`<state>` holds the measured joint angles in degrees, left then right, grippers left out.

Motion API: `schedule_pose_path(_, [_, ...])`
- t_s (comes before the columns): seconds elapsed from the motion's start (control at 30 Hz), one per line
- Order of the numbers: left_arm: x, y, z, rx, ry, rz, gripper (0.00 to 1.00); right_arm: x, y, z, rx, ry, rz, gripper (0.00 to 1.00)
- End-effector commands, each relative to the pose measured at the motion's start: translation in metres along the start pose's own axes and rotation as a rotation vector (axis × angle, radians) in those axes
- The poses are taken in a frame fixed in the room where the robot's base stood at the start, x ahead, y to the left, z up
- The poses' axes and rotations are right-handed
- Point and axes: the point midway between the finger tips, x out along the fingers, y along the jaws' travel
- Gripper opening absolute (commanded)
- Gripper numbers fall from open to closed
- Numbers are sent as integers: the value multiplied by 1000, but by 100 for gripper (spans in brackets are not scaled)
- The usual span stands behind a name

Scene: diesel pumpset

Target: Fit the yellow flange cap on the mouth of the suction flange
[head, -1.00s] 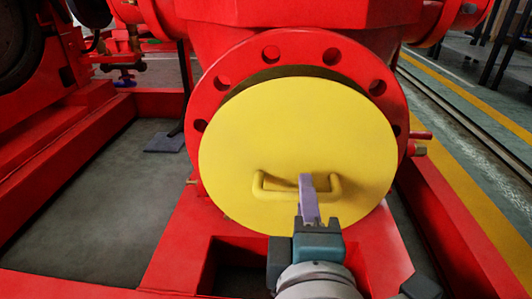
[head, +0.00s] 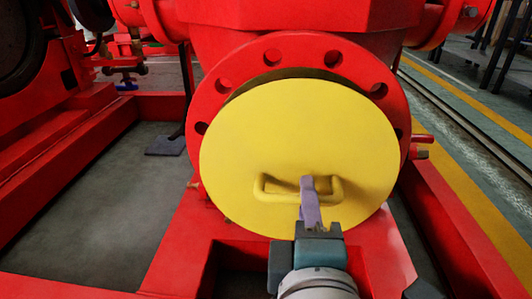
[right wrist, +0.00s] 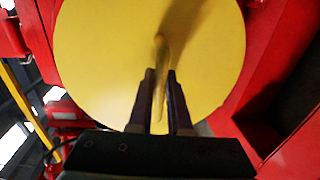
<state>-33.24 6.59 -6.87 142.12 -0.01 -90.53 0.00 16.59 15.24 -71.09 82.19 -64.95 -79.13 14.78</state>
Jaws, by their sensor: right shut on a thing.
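The yellow flange cap (head: 298,140) is a round disc with a bar handle (head: 283,190) low on its face. It stands in front of the red suction flange (head: 218,85), covering most of its mouth. A dark gap shows along the top between the cap's edge and the flange ring, and the cap sits a little low. My right gripper (head: 309,188) is shut on the handle. In the right wrist view its fingers (right wrist: 158,85) close around the handle with the cap (right wrist: 110,50) filling the view. My left gripper is not in view.
Red frame beams (head: 90,285) run around the flange, with a grey floor recess (head: 85,195) at left. A small red stub pipe (head: 422,138) sticks out right of the flange. A yellow floor line (head: 480,205) lies further right.

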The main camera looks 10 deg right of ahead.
Motion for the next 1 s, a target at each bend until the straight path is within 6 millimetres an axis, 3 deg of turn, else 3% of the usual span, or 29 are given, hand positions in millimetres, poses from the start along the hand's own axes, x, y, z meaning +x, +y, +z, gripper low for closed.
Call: schedule_pose_path(1.0, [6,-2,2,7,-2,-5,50,17,2,0,-1,-1,4,0])
